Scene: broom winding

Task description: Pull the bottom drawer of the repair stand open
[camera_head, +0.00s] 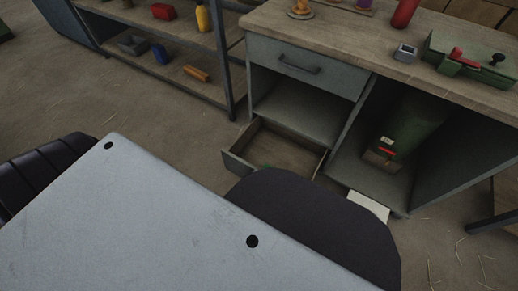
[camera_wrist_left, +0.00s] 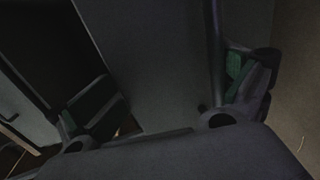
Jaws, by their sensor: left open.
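The repair stand (camera_head: 258,72) has a grey body and a wooden top. Its bottom drawer (camera_head: 288,150) stands out from the stand in the head view, with its empty wooden inside showing. The drawer's near right part is hidden behind a dark rounded shape. The top drawer (camera_head: 305,66), with a dark bar handle, is shut. My left gripper (camera_wrist_left: 168,92) shows in the left wrist view with its green-padded fingers wide apart. A plain grey surface lies behind the gap, and nothing is clearly held. The bottom drawer's handle cannot be made out. My right gripper is in neither view.
A green toolbox (camera_head: 470,62) and a small grey box (camera_head: 405,53) are on the top. A shelf rack (camera_head: 175,50) with small items stands at the left. Bare floor lies between.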

